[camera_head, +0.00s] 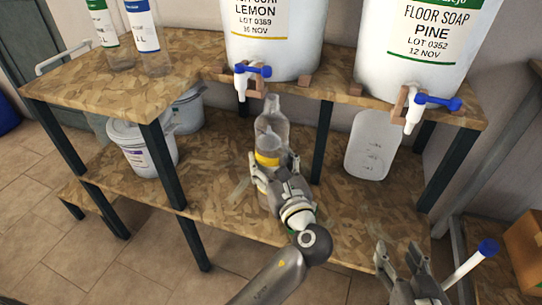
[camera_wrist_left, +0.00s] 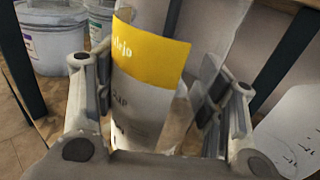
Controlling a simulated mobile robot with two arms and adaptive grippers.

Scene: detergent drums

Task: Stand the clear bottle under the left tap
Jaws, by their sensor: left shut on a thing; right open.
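The clear bottle (camera_wrist_left: 150,95) with a yellow label fills the middle of the left wrist view; it also shows in the head view (camera_head: 267,158). My left gripper (camera_head: 273,161) is shut on it, with a finger on each side, above the lower shelf. Its base is hidden by my gripper. The left tap (camera_head: 242,82), white with a blue handle, sticks out from the lemon drum (camera_head: 272,45). The bottle is below this tap and slightly to its right in the picture. My right gripper (camera_head: 398,252) is open and empty at the lower right.
A translucent jug (camera_head: 371,147) is on the lower shelf (camera_head: 215,205) at right, white tubs (camera_head: 140,152) at left. The pine drum (camera_head: 420,50) has the right tap (camera_head: 415,112). Dark table legs flank the space.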

